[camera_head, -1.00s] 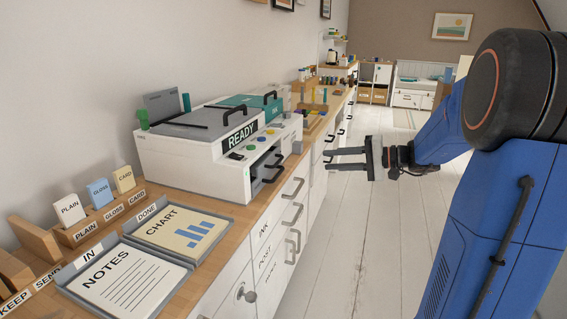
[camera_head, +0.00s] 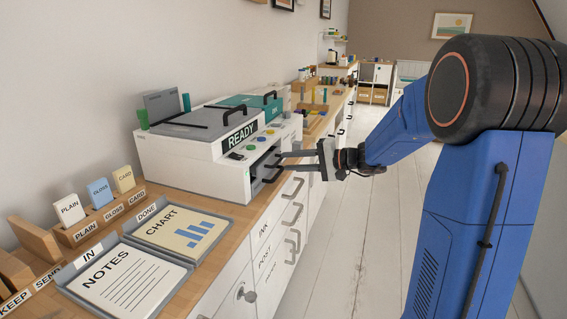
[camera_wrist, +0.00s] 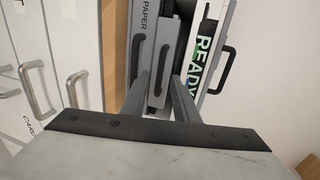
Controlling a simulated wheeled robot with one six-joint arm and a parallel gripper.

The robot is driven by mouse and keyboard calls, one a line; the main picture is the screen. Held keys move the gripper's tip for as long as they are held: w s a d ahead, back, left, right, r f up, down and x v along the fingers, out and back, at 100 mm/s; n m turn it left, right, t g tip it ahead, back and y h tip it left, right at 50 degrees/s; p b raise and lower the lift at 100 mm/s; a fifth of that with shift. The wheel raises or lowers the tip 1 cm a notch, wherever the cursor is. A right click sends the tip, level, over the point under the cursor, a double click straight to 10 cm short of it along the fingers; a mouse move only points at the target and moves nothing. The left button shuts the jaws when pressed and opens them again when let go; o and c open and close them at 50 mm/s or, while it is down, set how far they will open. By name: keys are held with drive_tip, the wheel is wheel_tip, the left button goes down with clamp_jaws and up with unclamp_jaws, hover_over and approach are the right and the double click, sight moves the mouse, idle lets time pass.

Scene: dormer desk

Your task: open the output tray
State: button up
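The white printer (camera_head: 190,163) with the READY display (camera_head: 240,138) stands on the wooden counter. Its front has two dark-handled trays, both looking shut. In the wrist view, which sees the printer turned sideways, one tray is labelled PAPER (camera_wrist: 144,20).
The IN tray (camera_head: 82,261) with NOTES and the DONE tray (camera_head: 205,238) with CHART lie on the near counter. Drawers with bar handles (camera_head: 292,188) line the counter front below my gripper. Several small items stand farther along the counter. The floor (camera_head: 350,240) to the right is clear.

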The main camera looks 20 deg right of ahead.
drive_tip(key=shift+x, duration=1.65)
drive_tip(key=shift+c, duration=0.6)
clamp_jaws()
drive_tip(key=f+v, duration=0.2)
drive_tip(key=v, duration=1)
drive_tip(key=d+f+v, duration=0.1)
drive_tip(key=f+v, duration=0.2)
drive_tip(key=v, duration=0.8)
drive_tip(key=shift+s+d, duration=0.25)
drive_tip(key=shift+s, duration=0.25)
drive_tip(key=shift+o, duration=0.6)
unclamp_jaws()
drive_tip(key=shift+r, duration=0.1)
